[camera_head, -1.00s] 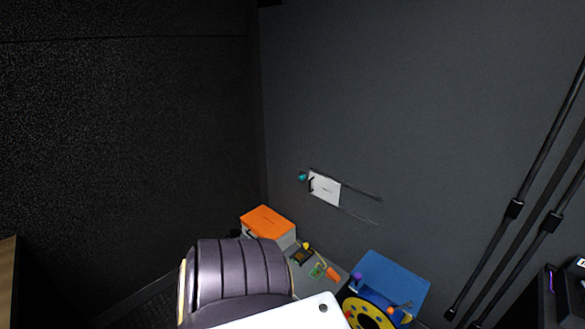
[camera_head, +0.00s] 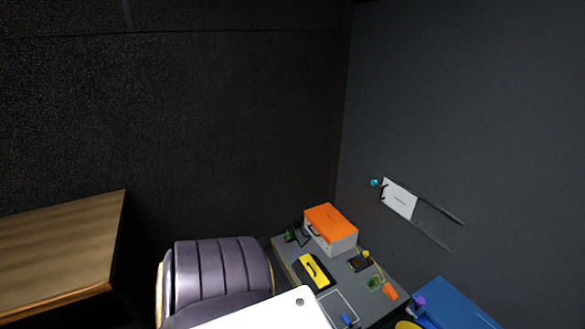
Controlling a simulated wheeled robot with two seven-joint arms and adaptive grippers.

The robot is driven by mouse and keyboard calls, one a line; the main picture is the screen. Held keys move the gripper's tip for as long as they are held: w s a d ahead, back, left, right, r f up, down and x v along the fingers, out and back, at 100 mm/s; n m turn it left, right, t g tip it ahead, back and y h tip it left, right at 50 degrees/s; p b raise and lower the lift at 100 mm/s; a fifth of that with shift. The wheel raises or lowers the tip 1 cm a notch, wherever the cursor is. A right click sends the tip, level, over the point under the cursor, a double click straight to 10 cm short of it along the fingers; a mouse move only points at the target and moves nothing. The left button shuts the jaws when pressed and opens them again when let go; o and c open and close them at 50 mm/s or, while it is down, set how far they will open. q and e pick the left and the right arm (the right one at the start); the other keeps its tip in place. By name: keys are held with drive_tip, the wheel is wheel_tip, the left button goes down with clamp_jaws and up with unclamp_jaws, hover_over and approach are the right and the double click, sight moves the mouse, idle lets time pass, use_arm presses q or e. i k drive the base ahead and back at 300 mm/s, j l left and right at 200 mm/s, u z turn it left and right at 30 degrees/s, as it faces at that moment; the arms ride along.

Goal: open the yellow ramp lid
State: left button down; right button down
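A yellow piece with a dark handle-like bar, which looks like the yellow ramp lid (camera_head: 314,271), lies on a grey table (camera_head: 285,252) at the lower middle of the head view. I cannot tell from this distance whether it is open or shut. Neither of my grippers shows in the view.
An orange-topped box (camera_head: 331,226) stands at the table's back. Small electronic parts and an orange piece (camera_head: 390,291) lie to its right. A purple-grey padded chair (camera_head: 222,270) and a white panel (camera_head: 270,311) block the near side. A wooden surface (camera_head: 60,250) is at left.

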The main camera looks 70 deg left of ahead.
sight(314, 268)
drive_tip(key=u, duration=1.95)
